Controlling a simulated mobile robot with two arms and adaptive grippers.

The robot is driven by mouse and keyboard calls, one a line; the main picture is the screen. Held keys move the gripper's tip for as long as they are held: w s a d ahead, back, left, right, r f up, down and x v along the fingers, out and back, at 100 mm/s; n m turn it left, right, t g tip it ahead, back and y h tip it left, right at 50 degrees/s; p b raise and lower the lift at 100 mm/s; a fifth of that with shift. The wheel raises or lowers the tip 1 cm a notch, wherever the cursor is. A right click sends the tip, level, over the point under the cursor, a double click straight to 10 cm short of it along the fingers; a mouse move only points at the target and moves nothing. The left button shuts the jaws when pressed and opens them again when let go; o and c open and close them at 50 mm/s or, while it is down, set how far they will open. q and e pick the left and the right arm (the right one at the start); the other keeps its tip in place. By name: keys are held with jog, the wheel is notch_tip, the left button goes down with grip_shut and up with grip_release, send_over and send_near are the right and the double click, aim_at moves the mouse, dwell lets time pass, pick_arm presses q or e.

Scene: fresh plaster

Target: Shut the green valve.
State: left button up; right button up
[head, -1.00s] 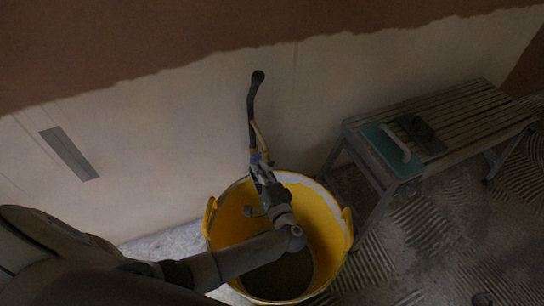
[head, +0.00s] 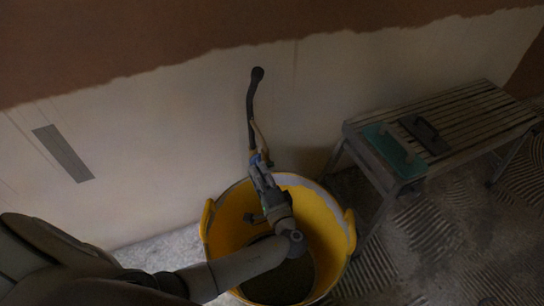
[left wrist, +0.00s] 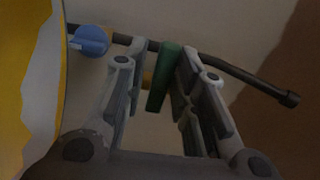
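The green valve handle (left wrist: 166,78) is a flat green bar in the left wrist view, on a dark pipe (left wrist: 240,72) along the wall. My left gripper (head: 260,168) is over the back of the yellow bucket in the head view, by the pipe's lower end. In the left wrist view its two fingers stand apart, one on each side of the green handle. A gap shows on the left; I cannot tell whether the right finger touches it. A blue valve handle (left wrist: 90,40) sits farther left on the pipe. In the head view my gripper hides the green handle. My right gripper is not seen.
The yellow bucket (head: 334,225) stands under my left arm, against the wall (head: 150,140). A slatted bench (head: 470,112) at right carries a teal float (head: 393,158) and a dark trowel (head: 427,134). Ridged floor (head: 430,235) lies in front of the bench.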

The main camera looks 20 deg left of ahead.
pick_arm(q)
jog(key=shift+o, duration=0.4)
jog(key=v, duration=1.1)
jog(key=shift+s+d+p, duration=0.25)
jog(key=shift+s+p, duration=0.05)
jog(key=shift+p, duration=0.05)
jog(key=shift+r, duration=0.1)
